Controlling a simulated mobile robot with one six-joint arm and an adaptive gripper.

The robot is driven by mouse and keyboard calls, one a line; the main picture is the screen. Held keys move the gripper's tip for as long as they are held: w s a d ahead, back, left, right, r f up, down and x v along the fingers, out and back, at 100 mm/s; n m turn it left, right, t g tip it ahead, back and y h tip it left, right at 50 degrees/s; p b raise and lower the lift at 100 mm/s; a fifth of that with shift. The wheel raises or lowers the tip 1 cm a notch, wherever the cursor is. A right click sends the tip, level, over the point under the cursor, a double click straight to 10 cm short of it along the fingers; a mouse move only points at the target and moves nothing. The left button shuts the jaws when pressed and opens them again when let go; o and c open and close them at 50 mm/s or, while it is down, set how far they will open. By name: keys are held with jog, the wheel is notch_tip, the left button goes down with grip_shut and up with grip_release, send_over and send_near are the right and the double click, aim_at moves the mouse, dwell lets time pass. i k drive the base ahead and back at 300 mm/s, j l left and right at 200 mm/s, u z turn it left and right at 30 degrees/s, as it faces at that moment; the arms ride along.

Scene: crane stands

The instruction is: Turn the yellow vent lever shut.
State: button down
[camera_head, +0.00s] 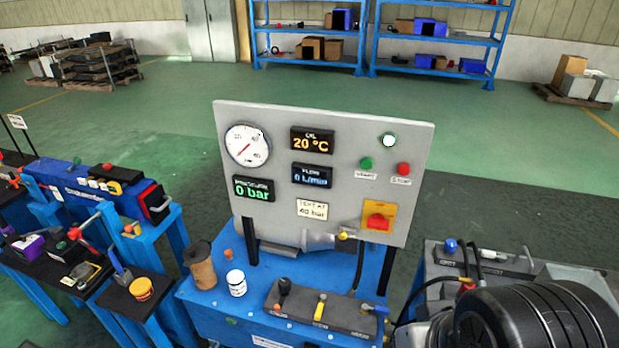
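The yellow vent lever (320,307) is the middle one of three levers on a dark grey block (345,311) on the blue stand. Its yellow handle slants slightly up and to the right in the picture. A black-knobbed lever (284,288) stands to its left and a blue lever (374,308) to its right. The small labels by the levers are too small to read. My gripper does not show in this view, so nothing is seen touching the levers.
Behind the block stands a grey panel (330,130) with a gauge (247,145), displays including "0 bar", and a red switch (377,221). A large black ribbed object fills the lower right.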

aim_at(319, 311)
jog(key=i+j+z, duration=0.1)
jog(key=z, duration=0.25)
jog(key=j+z, duration=0.2)
jog(key=z, duration=0.15)
jog(key=i+j+z, duration=0.1)
jog(key=z, duration=0.25)
jog(key=j, duration=0.1)
